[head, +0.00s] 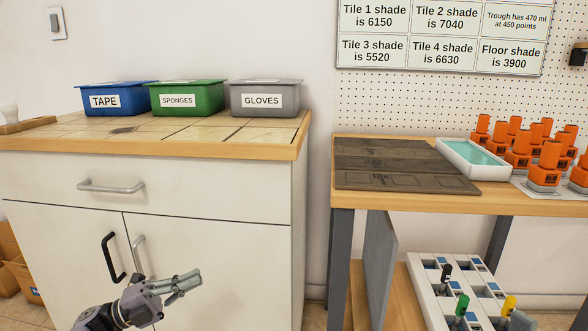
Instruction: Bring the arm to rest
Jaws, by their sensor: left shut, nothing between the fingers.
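My left gripper (187,284) is in the lower left of the head view, in front of the white cabinet (210,240). Its fingers point right and slightly up. They are shut and hold nothing. The gripper is beside the lower doors' handles; the light grey handle (139,254) is partly hidden behind it. I cannot tell whether it touches the cabinet front. My right gripper is not in view.
Blue (110,101), green (186,99) and grey (266,101) bins stand on the cabinet's tiled top. The workbench (430,203) at right holds dark boards, a white trough (474,160) and several orange tools. A compartment tray (455,290) sits below. Cardboard boxes (18,268) stand lower left.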

